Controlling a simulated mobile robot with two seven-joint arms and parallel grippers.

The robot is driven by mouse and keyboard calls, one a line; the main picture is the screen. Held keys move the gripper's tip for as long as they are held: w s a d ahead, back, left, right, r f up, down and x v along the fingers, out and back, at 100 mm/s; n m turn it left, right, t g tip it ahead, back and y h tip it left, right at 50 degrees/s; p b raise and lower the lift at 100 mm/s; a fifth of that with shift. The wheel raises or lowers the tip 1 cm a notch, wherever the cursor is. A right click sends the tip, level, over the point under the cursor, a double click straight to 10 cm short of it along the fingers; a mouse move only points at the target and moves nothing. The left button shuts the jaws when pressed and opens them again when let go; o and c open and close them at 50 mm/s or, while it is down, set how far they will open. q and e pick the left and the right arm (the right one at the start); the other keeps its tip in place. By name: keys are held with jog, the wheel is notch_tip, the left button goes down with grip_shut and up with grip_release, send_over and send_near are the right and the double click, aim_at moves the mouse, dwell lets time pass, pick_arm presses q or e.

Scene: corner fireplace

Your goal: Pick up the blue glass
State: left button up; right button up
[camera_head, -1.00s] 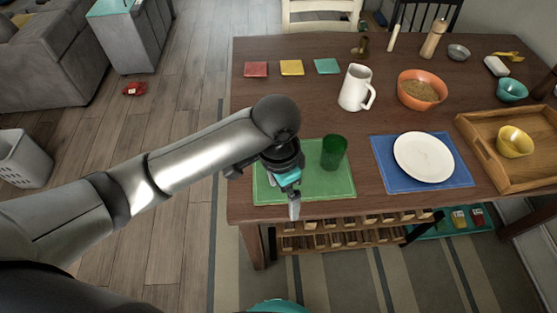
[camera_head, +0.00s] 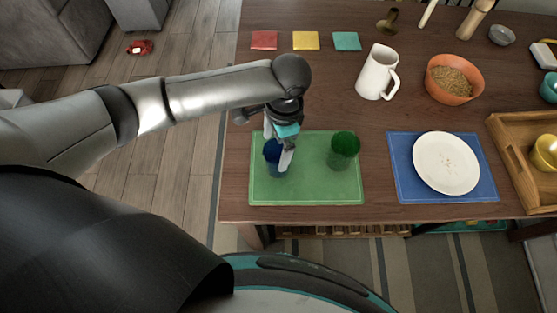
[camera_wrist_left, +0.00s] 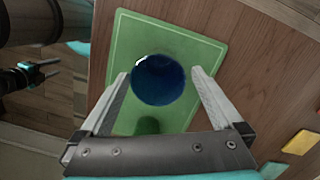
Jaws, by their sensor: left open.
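The blue glass (camera_head: 270,152) stands on the left part of the green placemat (camera_head: 310,188). My left gripper (camera_head: 277,160) is open and low over the mat, with its fingers at the glass. In the left wrist view the blue glass (camera_wrist_left: 160,80) shows from above between the two spread fingers; I cannot tell whether they touch it. The fingers partly hide the glass in the head view. My right gripper (camera_wrist_left: 48,72) shows small at the left of the wrist view, its fingers apart and empty.
A green glass (camera_head: 344,150) stands to the right on the same mat. A white plate (camera_head: 446,163) lies on a blue placemat (camera_head: 400,190). Bare tabletop lies behind the mat.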

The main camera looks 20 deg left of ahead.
aim_at(277, 162)
pick_arm(q)
jog(key=shift+f, duration=1.2)
notch_tip(277, 162, down, 5)
jog(key=shift+s+d+f+b, duration=0.1)
jog(key=shift+b, duration=0.95)
pick_arm(e)
jog(key=shift+w+f, duration=0.85)
jog(key=shift+f, duration=0.3)
pick_arm(q)
jog(key=c, duration=1.4)
pick_arm(e)
jog(key=shift+s, duration=0.15)
